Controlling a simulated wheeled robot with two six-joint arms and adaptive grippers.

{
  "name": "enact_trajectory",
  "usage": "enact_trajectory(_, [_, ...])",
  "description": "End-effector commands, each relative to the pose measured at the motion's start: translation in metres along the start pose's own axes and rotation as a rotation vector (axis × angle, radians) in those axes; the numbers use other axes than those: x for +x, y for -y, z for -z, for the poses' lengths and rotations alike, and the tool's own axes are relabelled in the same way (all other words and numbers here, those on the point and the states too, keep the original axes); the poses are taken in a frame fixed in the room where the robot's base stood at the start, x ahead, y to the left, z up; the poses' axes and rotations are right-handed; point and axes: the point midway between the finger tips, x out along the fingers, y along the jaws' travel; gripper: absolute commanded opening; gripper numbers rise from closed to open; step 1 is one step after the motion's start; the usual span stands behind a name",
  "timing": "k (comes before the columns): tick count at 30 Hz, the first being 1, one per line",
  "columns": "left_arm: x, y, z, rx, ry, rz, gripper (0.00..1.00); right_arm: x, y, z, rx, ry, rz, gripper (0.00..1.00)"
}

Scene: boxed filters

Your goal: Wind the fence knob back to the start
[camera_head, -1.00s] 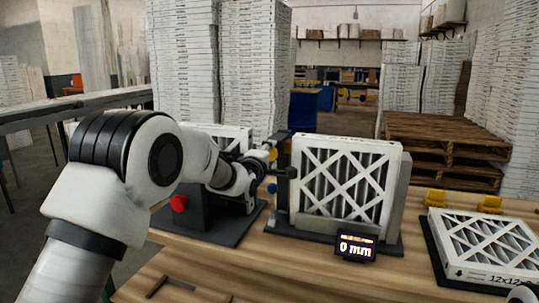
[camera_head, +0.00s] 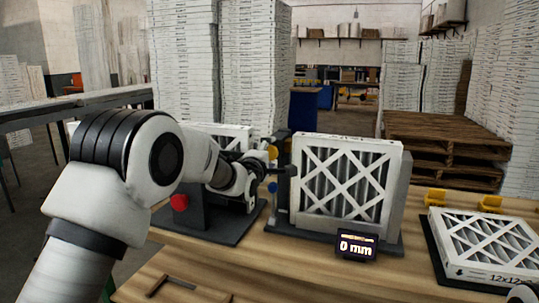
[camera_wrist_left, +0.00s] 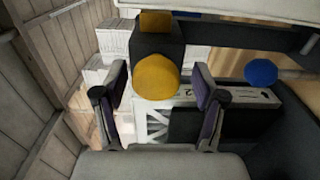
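The display (camera_head: 357,246) at the front of the filter stand reads 0 mm. A yellow round knob (camera_head: 272,152) and a blue knob (camera_head: 272,188) sit on the stand's left side. My left gripper (camera_head: 256,165) is beside them, its fingers hard to make out in the head view. In the left wrist view the yellow knob (camera_wrist_left: 157,77) shows between the two spread fingers of my left gripper (camera_wrist_left: 160,90), with gaps on both sides. The blue knob (camera_wrist_left: 261,72) is to the right, outside the fingers.
A boxed filter (camera_head: 344,180) stands upright in the stand. Another filter (camera_head: 487,244) lies on a dark base at right, near yellow blocks (camera_head: 434,197). A red button (camera_head: 179,202) is on the dark fixture at left. The front tabletop (camera_head: 270,275) is mostly clear.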

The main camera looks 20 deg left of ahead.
Motion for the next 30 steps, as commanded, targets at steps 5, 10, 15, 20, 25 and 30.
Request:
enact_trajectory(5, [-0.002, -0.002, 0.0, 0.0, 0.0, -0.003, 0.7, 0.0, 0.0, 0.0, 0.0, 0.0, 0.0, 0.0])
enact_trajectory(10, [-0.022, -0.003, 0.0, 0.0, 0.0, -0.004, 0.7, 0.0, 0.0, 0.0, 0.0, 0.0, 0.0, 0.0])
enact_trajectory(15, [-0.067, -0.002, 0.001, -0.001, -0.001, -0.002, 0.7, 0.0, 0.0, 0.0, 0.0, 0.0, 0.0, 0.0])
enact_trajectory(20, [-0.103, -0.001, 0.001, -0.001, -0.001, -0.001, 0.7, 0.0, 0.0, 0.0, 0.0, 0.0, 0.0, 0.0])
enact_trajectory(25, [-0.119, 0.0, 0.001, -0.001, 0.0, 0.0, 0.7, 0.0, 0.0, 0.0, 0.0, 0.0, 0.0, 0.0])
enact_trajectory(30, [-0.12, 0.0, 0.001, 0.0, 0.0, 0.0, 0.7, 0.0, 0.0, 0.0, 0.0, 0.0, 0.0, 0.0])
